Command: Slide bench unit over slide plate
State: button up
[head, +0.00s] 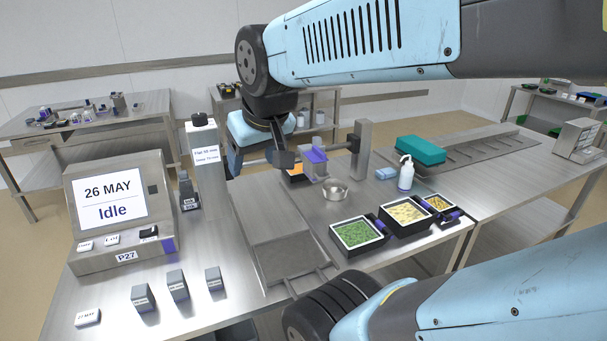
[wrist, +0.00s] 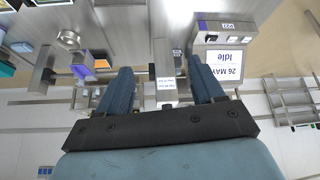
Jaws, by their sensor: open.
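No part is labelled bench unit or slide plate. A grey metal block with a purple top (head: 315,158) stands by a bar at the back of the bench, and may be the unit; it also shows in the wrist view (wrist: 82,64). A flat grey plate (head: 285,248) with a rail frame at its front lies on the bench, nearer and left of the block; it may be the slide plate. My gripper (head: 262,160) hangs at the back, between the labelled column and the block. In the wrist view my gripper (wrist: 160,85) is open, its fingers apart, with nothing clearly held.
A tall labelled column (head: 208,165) and an "Idle" console (head: 112,210) stand left. A post (head: 360,150) stands right of the block. A steel bowl (head: 335,191), filled trays (head: 357,234) and a pump bottle (head: 405,175) occupy the right. Small labelled blocks (head: 178,285) stand in front.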

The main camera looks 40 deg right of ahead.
jog(key=shift+o, duration=0.6)
jog(key=w+d+f+t+h, duration=0.1)
jog(key=w+d+f, duration=0.3)
jog(key=w+d, duration=0.6)
jog(key=shift+w+m+t+h, duration=0.35)
jog(key=shift+w+h, duration=0.35)
jog(key=shift+w, duration=0.5)
jog(key=t, duration=0.6)
send_near(319, 164)
jog(key=w+a, duration=0.2)
jog(key=a, duration=0.4)
jog(key=s+d+f+m+t+h, duration=0.2)
jog(key=s+d+f+t, duration=0.25)
jog(key=s+f, duration=0.35)
jog(key=f+x, duration=0.1)
jog(key=x, duration=1.3)
jog(key=shift+r+g, duration=0.2)
jog(key=shift+g, duration=0.2)
